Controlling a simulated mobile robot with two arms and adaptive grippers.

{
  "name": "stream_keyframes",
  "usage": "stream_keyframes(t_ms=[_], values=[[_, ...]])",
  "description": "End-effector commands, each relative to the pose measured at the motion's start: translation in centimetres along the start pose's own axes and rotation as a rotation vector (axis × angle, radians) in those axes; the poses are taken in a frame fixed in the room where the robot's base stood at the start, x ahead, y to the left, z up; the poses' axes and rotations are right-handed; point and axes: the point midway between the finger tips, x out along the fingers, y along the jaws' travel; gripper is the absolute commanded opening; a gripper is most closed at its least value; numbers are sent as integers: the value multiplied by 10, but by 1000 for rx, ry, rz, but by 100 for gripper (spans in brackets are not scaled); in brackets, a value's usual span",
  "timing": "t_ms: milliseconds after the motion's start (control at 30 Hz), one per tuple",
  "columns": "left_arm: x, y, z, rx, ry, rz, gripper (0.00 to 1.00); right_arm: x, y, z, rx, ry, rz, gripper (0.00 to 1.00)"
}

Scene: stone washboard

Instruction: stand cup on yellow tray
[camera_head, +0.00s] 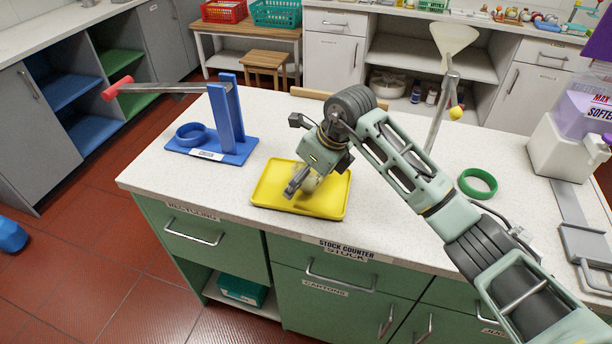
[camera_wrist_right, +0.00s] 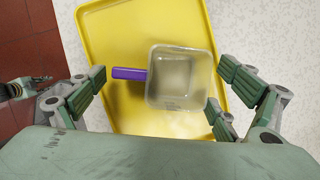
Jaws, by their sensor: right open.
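The yellow tray (camera_head: 325,205) lies flat on the white counter; it also fills the middle of the right wrist view (camera_wrist_right: 140,20). The cup (camera_wrist_right: 180,80) is translucent and squarish with a purple handle (camera_wrist_right: 129,74). It appears over the tray with its mouth toward the wrist camera; whether its base touches the tray is hidden. My right gripper (camera_head: 300,184) is low over the tray, its open fingers on either side of the cup. In the head view the gripper mostly hides the cup (camera_head: 310,183). A greenish-grey part at the wrist view's left edge may be my left gripper; its jaws are unclear.
A blue stand (camera_head: 228,120) with a red-ended bar and a blue ring (camera_head: 191,134) are left of the tray. A green ring (camera_head: 477,183) and a white dispenser (camera_head: 566,150) are to the right. A metal post with a funnel (camera_head: 453,42) rises behind my arm.

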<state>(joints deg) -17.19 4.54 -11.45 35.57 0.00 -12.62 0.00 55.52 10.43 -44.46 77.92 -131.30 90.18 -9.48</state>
Motion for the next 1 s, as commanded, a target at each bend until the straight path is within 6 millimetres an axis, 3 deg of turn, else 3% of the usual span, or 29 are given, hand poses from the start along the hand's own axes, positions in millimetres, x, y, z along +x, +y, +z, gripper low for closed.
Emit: stream_keyframes(t_ms=[167, 500, 700, 1000], values=[[0, 0, -1, 0, 2, 0, 26, -10, -1, 2, -1, -3, -2, 93], [13, 0, 0, 0, 2, 0, 26, -80, -1, 1, -2, -4, -4, 93], [17, 0, 1, 0, 2, 0, 26, -111, -1, 1, -1, -2, -2, 93], [18, 0, 1, 0, 0, 0, 26, -123, 0, 1, 1, 1, 1, 93]])
